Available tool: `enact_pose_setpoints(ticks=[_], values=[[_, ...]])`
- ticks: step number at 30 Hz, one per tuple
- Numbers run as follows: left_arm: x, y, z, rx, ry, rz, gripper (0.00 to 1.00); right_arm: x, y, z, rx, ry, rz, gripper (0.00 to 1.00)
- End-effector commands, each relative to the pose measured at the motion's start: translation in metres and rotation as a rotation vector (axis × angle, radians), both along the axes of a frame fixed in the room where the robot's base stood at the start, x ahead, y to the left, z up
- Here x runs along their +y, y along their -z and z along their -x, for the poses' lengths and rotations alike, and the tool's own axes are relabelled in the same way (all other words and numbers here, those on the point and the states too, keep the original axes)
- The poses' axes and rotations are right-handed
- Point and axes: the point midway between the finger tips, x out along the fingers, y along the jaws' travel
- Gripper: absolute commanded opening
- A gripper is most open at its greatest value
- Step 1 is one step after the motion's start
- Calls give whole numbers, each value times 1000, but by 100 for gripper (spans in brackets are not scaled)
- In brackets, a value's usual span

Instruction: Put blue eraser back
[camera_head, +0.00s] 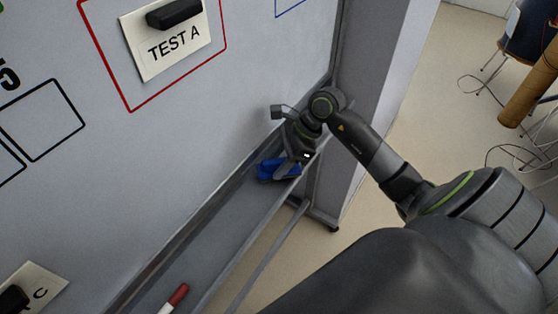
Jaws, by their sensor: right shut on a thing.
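The blue eraser (267,170) is at the right end of the whiteboard's tray (215,232), close to the board's lower edge. My right gripper (286,168) is shut on it, and the fingers hide part of it. The eraser looks to be at the tray, but I cannot tell whether it rests on it. My right arm reaches in from the right side. My left gripper is not in view.
A whiteboard (255,60) fills the left, with a black item on a TEST A card (160,58) and another card (42,285) at lower left. A red-capped marker (176,297) lies in the tray. A grey post (375,75) stands right of the board.

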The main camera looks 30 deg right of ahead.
Motion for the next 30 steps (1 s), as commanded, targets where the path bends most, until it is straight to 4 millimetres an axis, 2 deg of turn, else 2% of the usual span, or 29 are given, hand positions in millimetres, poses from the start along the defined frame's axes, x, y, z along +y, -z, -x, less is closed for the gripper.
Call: enact_pose_setpoints(ticks=[4, 5, 10, 20, 26, 30], values=[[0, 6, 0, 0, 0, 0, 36, 0, 4, 0, 0, 0, 0, 20], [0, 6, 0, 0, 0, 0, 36, 0, 4, 0, 0, 0, 0, 46], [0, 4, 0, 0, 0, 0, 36, 0, 2, 0, 0, 0, 0, 66], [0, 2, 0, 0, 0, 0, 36, 0, 0, 0, 0, 0, 0, 66], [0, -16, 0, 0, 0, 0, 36, 0, -12, 0, 0, -1, -1, 66], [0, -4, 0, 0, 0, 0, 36, -13, -23, 3, -4, -1, 6, 66]])
